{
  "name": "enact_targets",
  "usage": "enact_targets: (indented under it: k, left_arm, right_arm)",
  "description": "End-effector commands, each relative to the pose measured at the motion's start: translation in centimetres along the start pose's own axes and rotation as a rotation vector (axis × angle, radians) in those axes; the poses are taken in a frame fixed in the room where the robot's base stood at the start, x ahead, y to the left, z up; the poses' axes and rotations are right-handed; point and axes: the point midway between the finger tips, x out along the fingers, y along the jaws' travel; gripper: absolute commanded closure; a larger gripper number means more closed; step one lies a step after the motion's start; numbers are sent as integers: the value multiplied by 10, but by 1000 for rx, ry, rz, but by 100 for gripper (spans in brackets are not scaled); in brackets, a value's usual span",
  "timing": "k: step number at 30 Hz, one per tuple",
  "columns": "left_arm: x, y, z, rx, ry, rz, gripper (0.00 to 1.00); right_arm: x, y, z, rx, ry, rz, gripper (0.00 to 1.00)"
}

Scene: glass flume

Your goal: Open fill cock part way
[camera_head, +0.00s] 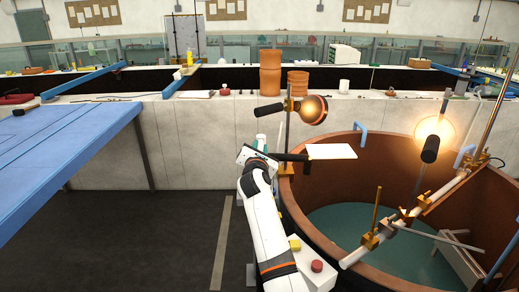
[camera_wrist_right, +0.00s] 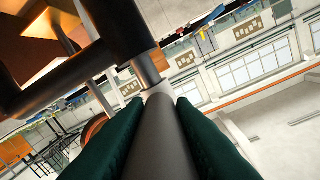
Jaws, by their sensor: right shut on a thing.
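The fill cock (camera_head: 294,157) shows in the head view as a dark horizontal fitting beside a thin upright post at the left rim of the round brown tank. In the right wrist view its dark body (camera_wrist_right: 125,25) is large at the upper left, with a grey lever (camera_wrist_right: 158,135) running toward the camera. My right gripper (camera_head: 270,152) is at the left end of the fitting. Its green fingers (camera_wrist_right: 160,100) are shut on the lever, one pad on each side. How far the cock is turned cannot be told. My left gripper is not in view.
The round tank (camera_head: 302,205) holds greenish water and has a pipe with brass fittings (camera_head: 370,240) across it. A blue table (camera_head: 70,150) is at left; the dark floor between is clear.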

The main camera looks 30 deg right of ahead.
Motion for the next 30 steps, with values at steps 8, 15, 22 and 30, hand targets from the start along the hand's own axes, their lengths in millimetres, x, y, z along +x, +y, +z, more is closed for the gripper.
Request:
enact_targets:
  k: [8,15,22,30]
  left_arm:
    - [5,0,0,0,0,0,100]
    - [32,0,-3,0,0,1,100]
    - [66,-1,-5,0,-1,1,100]
    - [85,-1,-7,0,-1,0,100]
  right_arm:
    - [0,0,2,0,5,11,100]
    - [0,-4,9,1,50,93,100]
    - [3,-13,14,-2,135,252,100]
    - [4,-19,12,-3,242,454,100]
